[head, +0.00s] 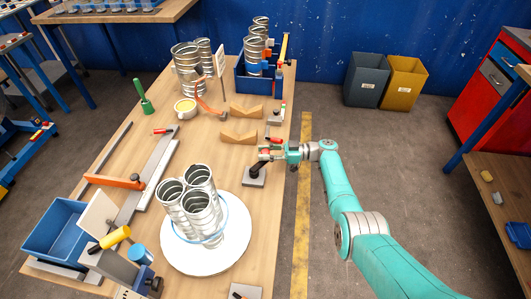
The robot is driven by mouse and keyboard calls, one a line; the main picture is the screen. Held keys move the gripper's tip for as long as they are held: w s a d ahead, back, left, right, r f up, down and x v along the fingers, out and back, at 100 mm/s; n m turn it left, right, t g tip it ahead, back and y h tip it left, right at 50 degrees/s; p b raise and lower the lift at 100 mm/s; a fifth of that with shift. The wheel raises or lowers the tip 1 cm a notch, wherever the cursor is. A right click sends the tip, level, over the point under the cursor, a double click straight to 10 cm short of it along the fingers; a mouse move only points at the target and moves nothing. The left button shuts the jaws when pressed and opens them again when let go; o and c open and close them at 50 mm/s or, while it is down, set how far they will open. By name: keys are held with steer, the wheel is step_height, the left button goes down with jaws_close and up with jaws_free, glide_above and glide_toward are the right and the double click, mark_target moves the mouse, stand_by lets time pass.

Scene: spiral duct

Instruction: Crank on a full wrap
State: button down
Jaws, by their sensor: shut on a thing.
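A bundle of three upright silvery spiral ducts (205,207) stands on a round white turntable (192,262) at the near end of the bench. A thin blue ring of wrap shows around the lower part of the ducts. A small crank with a dark arm on a grey base (253,181) sits just behind and right of the turntable. My gripper (266,154) reaches in from the right and is shut on the crank's handle, which the fingers mostly hide.
More ducts stand at the back. A blue tray (52,235) and a yellow-handled tool (110,238) are at the near left.

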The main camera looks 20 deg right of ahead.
stand_by(0.5)
steer(key=c, duration=0.8)
jaws_free()
steer(key=v, duration=1.2)
steer(key=shift+w, duration=0.15)
